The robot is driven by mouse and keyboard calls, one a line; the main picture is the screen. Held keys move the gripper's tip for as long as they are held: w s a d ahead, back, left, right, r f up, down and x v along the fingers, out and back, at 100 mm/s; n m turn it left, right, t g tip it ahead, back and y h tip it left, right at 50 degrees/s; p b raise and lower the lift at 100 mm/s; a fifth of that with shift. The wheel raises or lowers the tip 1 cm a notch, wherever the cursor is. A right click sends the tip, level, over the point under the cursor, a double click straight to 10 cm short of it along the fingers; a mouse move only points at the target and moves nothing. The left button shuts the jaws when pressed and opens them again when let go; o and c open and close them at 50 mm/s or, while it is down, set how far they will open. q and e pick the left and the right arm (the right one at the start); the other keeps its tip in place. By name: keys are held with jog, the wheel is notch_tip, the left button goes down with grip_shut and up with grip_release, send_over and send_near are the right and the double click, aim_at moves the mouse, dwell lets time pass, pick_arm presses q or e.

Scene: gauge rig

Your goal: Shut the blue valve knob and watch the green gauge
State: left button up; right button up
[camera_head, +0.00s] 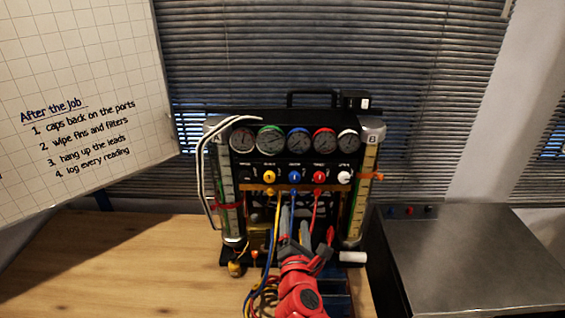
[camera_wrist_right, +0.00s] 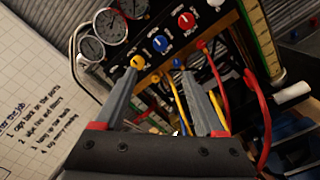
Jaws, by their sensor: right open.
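The blue valve knob (camera_head: 294,176) is in the middle of the knob row on the gauge rig's black panel. It also shows in the right wrist view (camera_wrist_right: 160,43), with a pale mark on its face. The green gauge (camera_head: 271,139) is second from left in the gauge row; its needle is too small to read. My right gripper (camera_head: 294,236) is open and empty, below the blue knob and in front of the rig's lower part. In the right wrist view its fingers (camera_wrist_right: 158,72) reach up toward the panel, apart from the blue knob. My left gripper is not in view.
A yellow knob (camera_head: 269,176) and a red knob (camera_head: 319,177) flank the blue one. Yellow, blue and red hoses hang below, close to my right gripper. A white cylinder (camera_head: 352,257) lies at the rig's base. The wooden table (camera_head: 120,265) is clear at left.

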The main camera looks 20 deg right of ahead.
aim_at(295, 179)
jog(key=b+x, duration=0.1)
jog(key=x, duration=0.4)
jog(key=b+x, duration=0.1)
jog(key=x, duration=0.4)
jog(key=b+x, duration=0.1)
jog(key=x, duration=0.4)
jog(key=shift+w+d+r, duration=0.1)
jog(key=shift+d+r, duration=0.2)
jog(key=shift+d, duration=0.05)
jog(key=shift+x, duration=0.9)
jog(key=shift+f, duration=0.2)
grip_shut()
